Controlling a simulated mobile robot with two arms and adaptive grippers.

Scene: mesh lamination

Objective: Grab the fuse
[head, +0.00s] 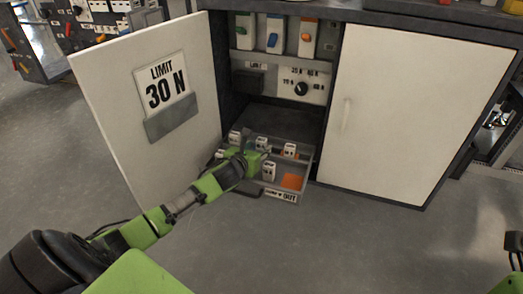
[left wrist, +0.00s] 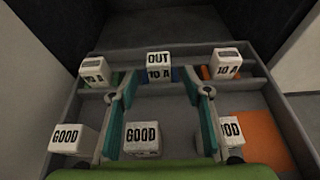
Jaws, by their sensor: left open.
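An open drawer (head: 308,165) holds several white block fuses. In the left wrist view, the fuse marked OUT 10 A (left wrist: 159,68) stands in the middle of the back row, over a blue patch. A 10 A fuse stands to its left (left wrist: 95,72) and another to its right (left wrist: 226,66). Nearer are three fuses marked GOOD, at left (left wrist: 68,137), middle (left wrist: 142,138) and right (left wrist: 231,130), the last partly hidden by a finger. My left gripper (left wrist: 160,94) is open over the drawer, its teal fingers apart, with the OUT fuse between and beyond the tips in the picture.
The open cabinet door (head: 190,125) with a LIMIT 30 N sign stands left of the drawer. The right door (head: 405,110) is shut. Switches (head: 273,35) and a dial (head: 301,89) sit above. An orange patch (head: 292,181) lies bare in the drawer. The floor in front is clear.

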